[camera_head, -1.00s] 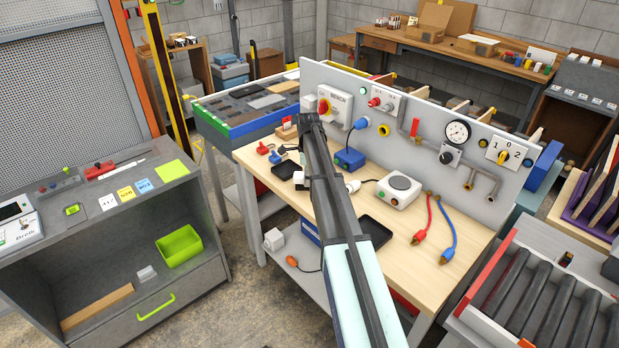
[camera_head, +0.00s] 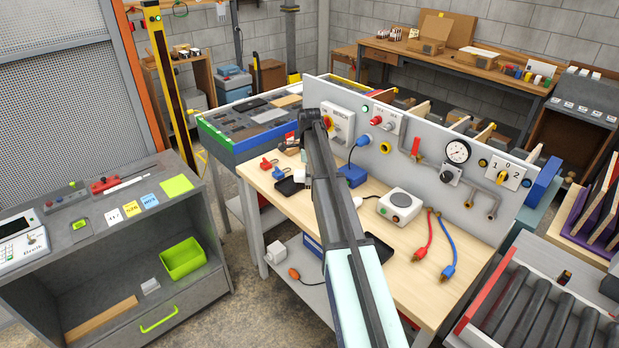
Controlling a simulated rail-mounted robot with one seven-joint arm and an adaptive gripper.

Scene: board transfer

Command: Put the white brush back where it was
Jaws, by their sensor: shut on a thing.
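I cannot make out a white brush for certain. A small white piece (camera_head: 307,166) shows beside the left edge of my arm, above the black tray (camera_head: 289,187) on the wooden bench (camera_head: 405,277). I cannot tell whether it is the brush or part of my arm.
The grey panel (camera_head: 405,160) with switches and a gauge stands along the bench's back. A hotplate (camera_head: 400,204) and red and blue cables lie right of my arm. A grey cabinet (camera_head: 75,262) with notes and a green bin (camera_head: 183,258) is at left.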

